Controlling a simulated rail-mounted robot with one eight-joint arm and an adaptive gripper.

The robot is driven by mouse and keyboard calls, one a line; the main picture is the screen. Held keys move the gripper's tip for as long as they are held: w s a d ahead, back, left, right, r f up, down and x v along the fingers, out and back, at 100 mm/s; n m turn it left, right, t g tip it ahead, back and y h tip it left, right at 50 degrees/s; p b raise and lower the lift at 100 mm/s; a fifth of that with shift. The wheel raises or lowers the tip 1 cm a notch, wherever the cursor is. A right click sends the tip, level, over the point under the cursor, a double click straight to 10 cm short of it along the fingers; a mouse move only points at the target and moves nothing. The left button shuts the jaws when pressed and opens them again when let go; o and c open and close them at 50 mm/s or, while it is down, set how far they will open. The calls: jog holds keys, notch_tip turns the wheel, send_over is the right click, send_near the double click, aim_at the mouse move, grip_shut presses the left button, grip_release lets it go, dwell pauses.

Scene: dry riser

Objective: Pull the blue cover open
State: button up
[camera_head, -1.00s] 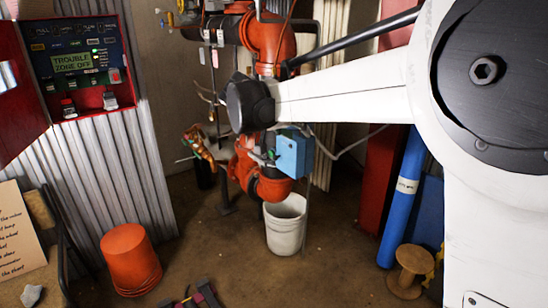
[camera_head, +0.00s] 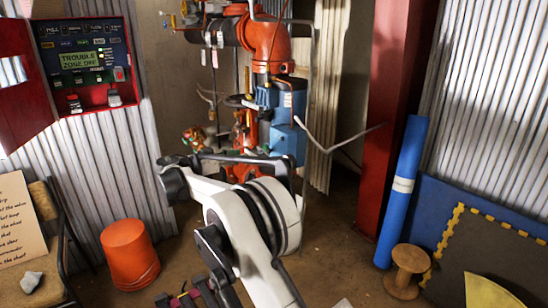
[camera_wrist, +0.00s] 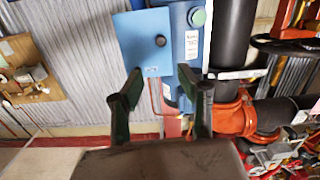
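The blue cover (camera_wrist: 145,42) is a flat panel with a dark round knob in the wrist view. It stands beside a narrow blue box face with a green button (camera_wrist: 198,18) and a white label. In the head view the blue box (camera_head: 287,142) is on the red pipework, its lower part hidden by my arm. My gripper (camera_wrist: 162,78) has its two dark fingers spread apart, near the cover's lower edge in the picture. The left finger overlaps the cover. No contact can be made out.
Black pipe and an orange coupling (camera_wrist: 236,118) lie right of the box in the wrist view. An orange bucket (camera_head: 130,255), a blue roll (camera_head: 403,190) and a wooden spool (camera_head: 405,268) stand on the floor. An open red alarm panel (camera_head: 85,62) hangs at left.

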aim_at(267, 151)
jog(key=shift+m, duration=0.4)
jog(key=b+x, duration=0.1)
jog(key=x, duration=0.3)
jog(key=f+b+x, duration=0.1)
jog(key=x, duration=0.3)
jog(key=b+x, duration=0.1)
jog(key=x, duration=0.3)
jog(key=shift+w+f, duration=0.15)
jog(key=shift+f, duration=0.05)
jog(key=shift+c, duration=0.3)
grip_shut()
